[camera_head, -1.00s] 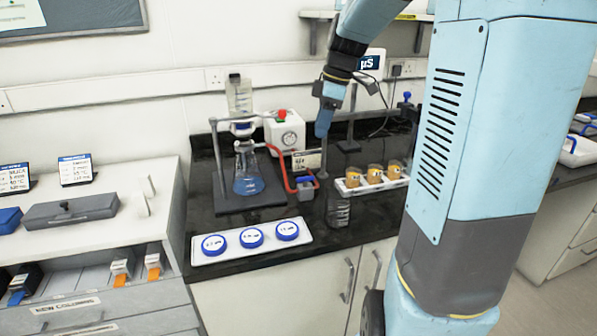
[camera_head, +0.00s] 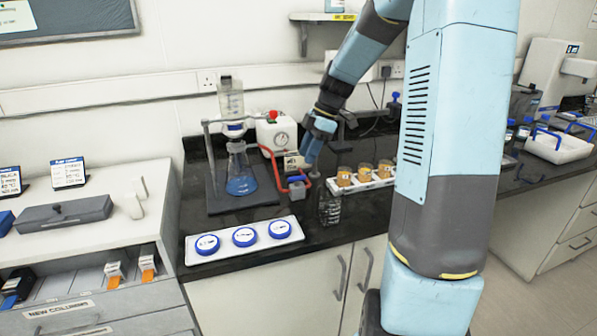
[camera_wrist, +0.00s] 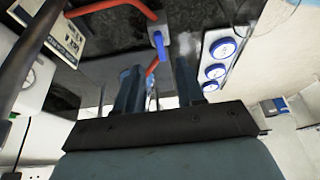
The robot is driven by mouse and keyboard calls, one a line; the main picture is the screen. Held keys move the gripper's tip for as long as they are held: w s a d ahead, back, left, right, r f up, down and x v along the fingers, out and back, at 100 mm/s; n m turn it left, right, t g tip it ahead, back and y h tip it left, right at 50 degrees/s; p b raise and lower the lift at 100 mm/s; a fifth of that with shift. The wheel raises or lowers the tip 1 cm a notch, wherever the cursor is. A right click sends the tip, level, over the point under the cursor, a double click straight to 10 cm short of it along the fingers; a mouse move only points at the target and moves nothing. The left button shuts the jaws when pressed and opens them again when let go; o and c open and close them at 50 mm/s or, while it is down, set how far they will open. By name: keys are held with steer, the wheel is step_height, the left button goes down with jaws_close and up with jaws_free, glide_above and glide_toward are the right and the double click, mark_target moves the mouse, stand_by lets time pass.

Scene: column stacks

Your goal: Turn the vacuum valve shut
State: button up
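The vacuum valve is a small grey block (camera_head: 297,190) with a blue lever (camera_head: 297,179), joined to red tubing (camera_head: 268,153) on the black bench. In the wrist view the blue lever (camera_wrist: 160,48) sticks out from the grey valve block (camera_wrist: 153,22), ahead of my fingers. My gripper (camera_head: 309,158) points down just above and slightly right of the valve in the head view. In the wrist view my gripper (camera_wrist: 159,85) has its two fingers apart with nothing held between them. The lever appears beyond the fingertips; contact is not visible.
A flask with blue liquid (camera_head: 241,176) stands left of the valve, a white pump (camera_head: 277,135) behind. A clear bottle (camera_head: 330,207) and a white rack (camera_head: 360,184) of amber vials stand close right. A white tray (camera_head: 245,240) with blue-rimmed discs lies in front.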

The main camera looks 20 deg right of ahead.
mark_target(298, 176)
steer(key=x, duration=0.6)
steer(key=shift+a+f, duration=0.15)
steer(key=shift+f, duration=0.05)
jaws_close()
